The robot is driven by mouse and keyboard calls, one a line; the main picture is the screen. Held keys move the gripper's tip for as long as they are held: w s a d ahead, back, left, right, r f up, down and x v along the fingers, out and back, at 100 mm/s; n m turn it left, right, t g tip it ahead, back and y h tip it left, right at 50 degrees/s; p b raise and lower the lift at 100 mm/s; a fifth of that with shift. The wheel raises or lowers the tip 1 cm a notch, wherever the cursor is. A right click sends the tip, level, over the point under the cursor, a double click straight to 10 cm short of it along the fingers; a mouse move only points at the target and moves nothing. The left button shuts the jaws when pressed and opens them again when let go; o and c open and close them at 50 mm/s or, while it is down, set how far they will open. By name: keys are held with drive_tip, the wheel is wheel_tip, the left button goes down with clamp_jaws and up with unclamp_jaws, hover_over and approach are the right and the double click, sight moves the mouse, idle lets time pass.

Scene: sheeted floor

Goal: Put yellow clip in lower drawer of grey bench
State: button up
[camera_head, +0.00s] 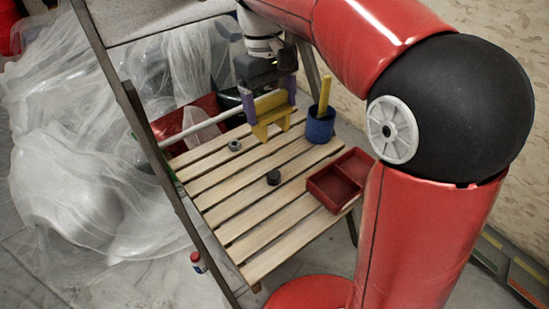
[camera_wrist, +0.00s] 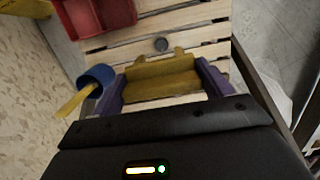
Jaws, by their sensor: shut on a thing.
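The yellow clip (camera_head: 272,113) is held between the purple fingers of my gripper (camera_head: 268,100), above the far part of a slatted wooden table. In the wrist view my gripper (camera_wrist: 160,86) is shut on the yellow clip (camera_wrist: 162,80), one finger at each end of it. The clip appears raised above the slats; the exact gap is hard to tell. I cannot make out a grey bench or its lower drawer for certain in either view.
The slatted table (camera_head: 240,215) carries a blue cup (camera_head: 320,126) with a yellow stick, a red divided tray (camera_head: 335,190), a dark round piece (camera_head: 273,178) and a grey nut (camera_head: 234,145). A dark leaning frame (camera_head: 150,150) and clear plastic sheeting (camera_head: 75,165) stand left.

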sight(266, 116)
wheel_tip(266, 116, down, 16)
drive_tip(key=shift+f+b, duration=0.25)
drive_tip(key=shift+b, duration=0.85)
drive_tip(key=shift+f, duration=0.1)
drive_tip(key=o, duration=1.1)
drive_tip(key=shift+c, duration=0.2)
drive_tip(key=r, duration=0.4)
drive_tip(key=w+r+p, duration=0.1)
drive_tip(key=r, duration=0.3)
drive_tip(key=a+r+p, duration=0.1)
drive_tip(key=r, duration=0.3)
drive_tip(key=shift+w+r, duration=0.1)
drive_tip(key=shift+w, duration=0.05)
drive_tip(key=s+d+f+m+t, duration=0.1)
drive_tip(key=s+d+m+t, duration=0.2)
drive_tip(key=s+d, duration=0.4)
drive_tip(key=s+d+f+m+t+y, duration=0.1)
drive_tip(key=s+d+m+t, duration=0.2)
drive_tip(key=s, duration=0.9)
drive_tip(key=d+t, duration=0.1)
drive_tip(key=d, duration=0.2)
drive_tip(key=shift+d+m, duration=0.4)
